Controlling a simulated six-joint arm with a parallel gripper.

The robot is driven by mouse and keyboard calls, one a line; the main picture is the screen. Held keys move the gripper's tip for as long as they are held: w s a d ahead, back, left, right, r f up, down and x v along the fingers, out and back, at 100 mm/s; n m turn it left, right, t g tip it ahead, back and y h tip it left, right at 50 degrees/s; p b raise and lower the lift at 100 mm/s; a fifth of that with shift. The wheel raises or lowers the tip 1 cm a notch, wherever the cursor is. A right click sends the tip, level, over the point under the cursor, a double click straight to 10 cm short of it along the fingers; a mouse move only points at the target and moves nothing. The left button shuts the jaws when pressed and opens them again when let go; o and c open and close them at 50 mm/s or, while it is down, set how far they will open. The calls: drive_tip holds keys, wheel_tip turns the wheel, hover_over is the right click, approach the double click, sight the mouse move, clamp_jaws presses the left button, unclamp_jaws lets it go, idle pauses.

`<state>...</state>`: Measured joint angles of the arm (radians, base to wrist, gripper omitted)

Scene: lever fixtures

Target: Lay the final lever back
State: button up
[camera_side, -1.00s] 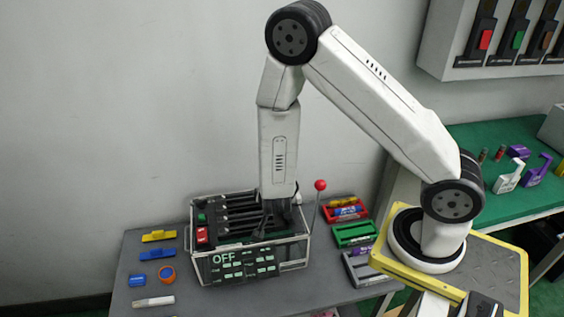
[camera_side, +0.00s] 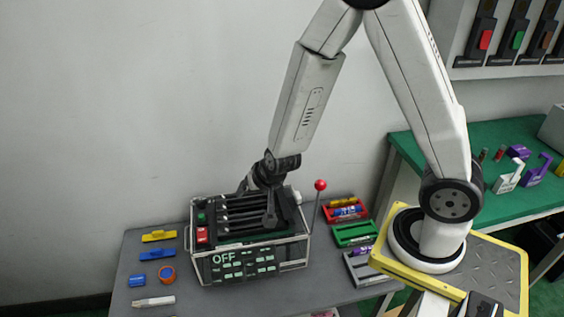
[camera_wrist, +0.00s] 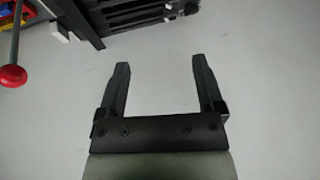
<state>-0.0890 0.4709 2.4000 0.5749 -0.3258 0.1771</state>
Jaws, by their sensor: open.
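A black lever box (camera_side: 250,262) in a clear-edged frame stands on the grey table; its front panel reads OFF in green. Several dark levers (camera_side: 225,208) lie nearly flat side by side on its top. A thin lever with a red ball knob (camera_side: 320,185) stands upright, slightly tilted, at the box's right end; the knob also shows in the wrist view (camera_wrist: 12,76). My gripper (camera_side: 257,205) is over the top of the box and hides some of it. In the wrist view my gripper (camera_wrist: 160,62) is open, with nothing between its fingers.
Green and red buttons (camera_side: 202,234) sit at the box's left end. Red, green and grey trays (camera_side: 355,234) stand to the right. A plain wall is behind.

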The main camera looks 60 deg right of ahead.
drive_tip(key=shift+s+r+n+g+y, duration=0.8)
drive_tip(key=shift+s+r+n+g, duration=1.1)
drive_tip(key=shift+s+r+n, duration=2.55)
drive_tip(key=w+d+f+n, duration=0.2)
drive_tip(key=w+d+f, duration=0.5)
drive_tip(key=d, duration=0.5)
drive_tip(key=n+g+y, duration=0.1)
drive_tip(key=n+g, duration=0.1)
drive_tip(key=n, duration=0.4)
hover_over(344, 201)
drive_tip(key=f, duration=2.8)
drive_tip(key=shift+s+d+f, duration=0.35)
drive_tip(key=shift+s+d, duration=0.05)
drive_tip(key=f, duration=0.2)
drive_tip(key=shift+w+a+f, duration=0.15)
drive_tip(key=shift+w+f, duration=0.1)
drive_tip(key=shift+f, duration=0.15)
drive_tip(key=shift+w+f, duration=0.1)
drive_tip(key=shift+f, duration=0.9)
